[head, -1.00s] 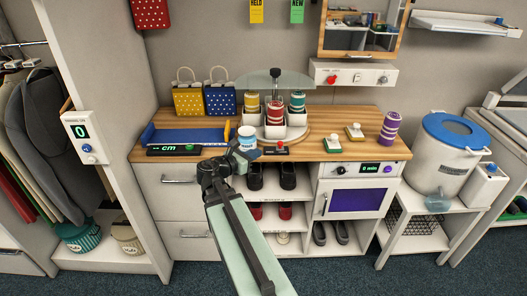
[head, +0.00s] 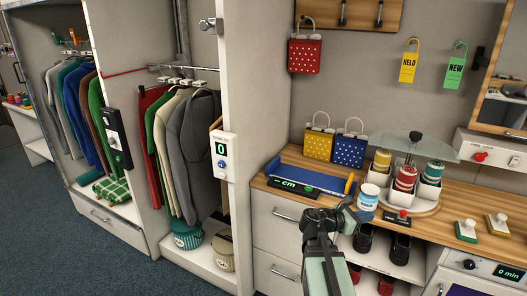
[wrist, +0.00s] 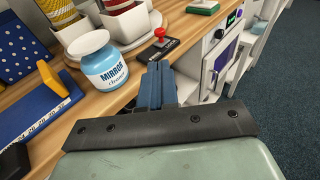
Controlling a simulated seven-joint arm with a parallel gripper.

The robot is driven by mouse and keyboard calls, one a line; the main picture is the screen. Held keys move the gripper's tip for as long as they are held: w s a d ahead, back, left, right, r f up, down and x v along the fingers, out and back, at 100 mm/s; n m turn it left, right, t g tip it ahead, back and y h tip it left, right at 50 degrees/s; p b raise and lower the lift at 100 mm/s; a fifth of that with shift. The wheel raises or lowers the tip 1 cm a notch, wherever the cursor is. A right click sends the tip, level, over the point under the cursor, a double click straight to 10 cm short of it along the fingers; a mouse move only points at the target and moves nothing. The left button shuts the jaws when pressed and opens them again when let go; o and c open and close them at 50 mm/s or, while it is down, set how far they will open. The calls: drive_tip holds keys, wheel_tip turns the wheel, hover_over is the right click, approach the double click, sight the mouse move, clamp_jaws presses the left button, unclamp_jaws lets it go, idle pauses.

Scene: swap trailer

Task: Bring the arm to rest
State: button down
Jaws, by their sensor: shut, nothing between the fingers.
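My gripper (head: 345,212) is shut and empty in front of the wooden counter's front edge, seen in the head view. In the wrist view its blue fingers (wrist: 157,82) are together, just right of a white-lidded jar with a blue label reading "MIRROR" (wrist: 104,66). The same jar (head: 368,197) stands upright on the counter beside the fingertips in the head view. I cannot tell whether the fingers touch it. My pale green arm reaches up from the bottom of the head view.
Near the gripper are a device with a red knob (head: 398,219), a carousel of tins (head: 405,184) and a blue measuring tray (head: 308,179). Below are shelves with shoes (head: 400,247). A wardrobe with hanging jackets (head: 190,135) stands left. Open floor (head: 60,245) lies in front of it.

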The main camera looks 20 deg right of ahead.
drive_tip(key=s+a+f+m+y, duration=0.2)
drive_tip(key=a+f+m+y, duration=0.65)
drive_tip(key=f, duration=0.65)
drive_tip(key=s+a+f+m+y, duration=0.2)
drive_tip(key=a+f+m+y, duration=0.3)
drive_tip(key=a+f+m, duration=0.8)
drive_tip(key=s+a+f+n+g, duration=0.1)
drive_tip(key=s+a+f+g, duration=0.1)
drive_tip(key=s+a+f, duration=0.2)
drive_tip(key=s+a+f+n+g+y, duration=0.1)
drive_tip(key=s+a+f, duration=0.4)
drive_tip(key=s+f, duration=0.5)
drive_tip(key=s+a+f+n+g+y, duration=0.1)
drive_tip(key=s+a+f+g, duration=0.2)
drive_tip(key=s+a+f, duration=0.2)
drive_tip(key=s+f, duration=0.3)
drive_tip(key=s, duration=0.3)
drive_tip(key=shift+s+g, duration=0.25)
drive_tip(key=shift+g, duration=0.15)
drive_tip(key=shift+n, duration=0.25)
